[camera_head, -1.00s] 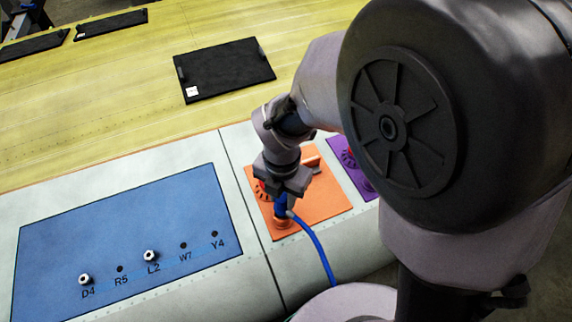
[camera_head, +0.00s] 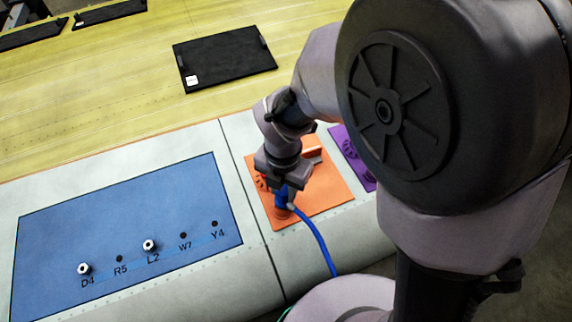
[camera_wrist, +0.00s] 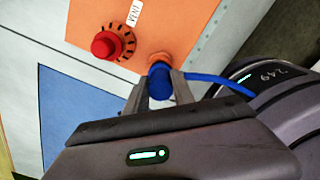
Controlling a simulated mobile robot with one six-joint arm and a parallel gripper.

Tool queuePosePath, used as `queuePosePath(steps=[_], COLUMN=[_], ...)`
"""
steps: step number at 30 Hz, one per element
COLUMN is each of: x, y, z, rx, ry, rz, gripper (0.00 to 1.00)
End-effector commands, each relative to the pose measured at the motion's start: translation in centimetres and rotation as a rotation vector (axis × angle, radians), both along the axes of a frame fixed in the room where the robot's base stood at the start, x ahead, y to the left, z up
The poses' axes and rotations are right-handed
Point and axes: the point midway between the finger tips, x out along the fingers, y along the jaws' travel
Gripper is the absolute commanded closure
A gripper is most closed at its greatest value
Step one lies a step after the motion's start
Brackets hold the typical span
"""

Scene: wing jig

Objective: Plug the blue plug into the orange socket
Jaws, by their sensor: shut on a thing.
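The blue plug (camera_head: 283,196) is held in my gripper (camera_head: 283,190) over the orange panel (camera_head: 325,192). In the wrist view my gripper (camera_wrist: 159,92) is shut on the blue plug (camera_wrist: 159,84), with a finger on each side. The orange socket (camera_head: 279,216) is at the front of the panel, right below the plug. In the wrist view the socket (camera_wrist: 160,59) meets the plug's far end. I cannot tell how deep the plug sits in it. A blue cable (camera_head: 320,245) runs from the plug down to the right.
A red knob (camera_wrist: 106,45) with a dial stands on the orange panel beside the socket. A purple panel (camera_head: 352,165) lies to the right. A blue panel (camera_head: 120,225) with several labelled holes and two bolts lies left. Black pads (camera_head: 225,65) lie on the yellow surface behind.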

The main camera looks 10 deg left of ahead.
Motion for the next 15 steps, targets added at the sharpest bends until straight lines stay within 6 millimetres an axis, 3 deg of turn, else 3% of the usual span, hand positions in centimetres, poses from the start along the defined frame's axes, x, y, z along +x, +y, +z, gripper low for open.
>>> queuePosePath(steps=[13, 14, 15], x=[0.01, 0.01, 0.01], y=[0.01, 0.01, 0.01], z=[-0.59, -0.59, -0.59], rx=[0.0, 0.0, 0.0], ry=[0.0, 0.0, 0.0], rz=[0.0, 0.0, 0.0], gripper=[1.0, 0.68, 0.6])
